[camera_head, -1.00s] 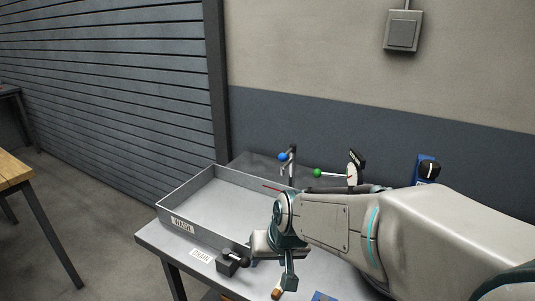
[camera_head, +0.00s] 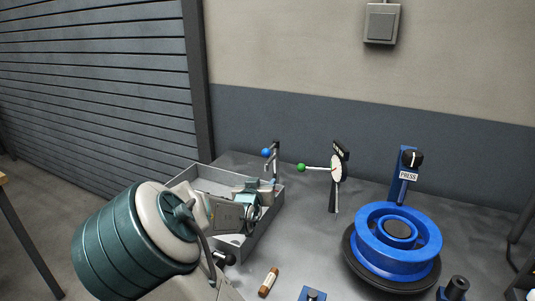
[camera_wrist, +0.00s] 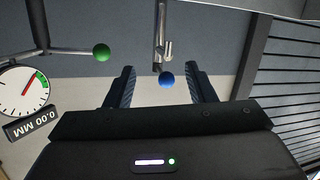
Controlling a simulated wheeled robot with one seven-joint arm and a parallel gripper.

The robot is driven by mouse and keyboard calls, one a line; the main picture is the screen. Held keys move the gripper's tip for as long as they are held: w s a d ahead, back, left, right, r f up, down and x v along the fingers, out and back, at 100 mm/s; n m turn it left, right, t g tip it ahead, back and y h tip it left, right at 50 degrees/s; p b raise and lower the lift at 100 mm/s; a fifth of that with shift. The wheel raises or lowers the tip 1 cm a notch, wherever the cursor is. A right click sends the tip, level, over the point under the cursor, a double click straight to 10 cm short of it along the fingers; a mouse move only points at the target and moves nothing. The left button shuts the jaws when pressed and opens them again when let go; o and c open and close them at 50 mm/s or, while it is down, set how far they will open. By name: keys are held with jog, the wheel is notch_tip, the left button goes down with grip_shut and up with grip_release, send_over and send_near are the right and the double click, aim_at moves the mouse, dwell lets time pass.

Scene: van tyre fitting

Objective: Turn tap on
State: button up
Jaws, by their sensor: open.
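The tap is a thin grey pipe (camera_head: 276,158) with a lever ending in a blue ball (camera_head: 266,152), at the back right of the metal tray (camera_head: 267,222). My gripper (camera_head: 262,186) is over the tray, just below and in front of the tap; its fingers are hard to make out there. In the wrist view my gripper (camera_wrist: 162,72) is open and empty. The blue ball (camera_wrist: 166,79) appears between its two fingers, with the tap pipe (camera_wrist: 160,35) above it in the picture. I cannot tell whether the ball is truly between the fingers or beyond them.
A dial gauge (camera_head: 337,167) with a green-ball lever (camera_head: 301,168) stands right of the tap. The wall is close behind.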

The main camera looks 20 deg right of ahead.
aim_at(267, 151)
notch_tip(267, 151, up, 4)
jog(key=w+a+t+h, duration=0.1)
jog(key=t, duration=0.1)
jog(key=x, duration=1.3)
jog(key=shift+w+d+r+p, duration=0.1)
jog(key=shift+w+d+p, duration=0.1)
jog(key=shift+w+p, duration=0.2)
jog(key=shift+s, duration=0.1)
grip_shut()
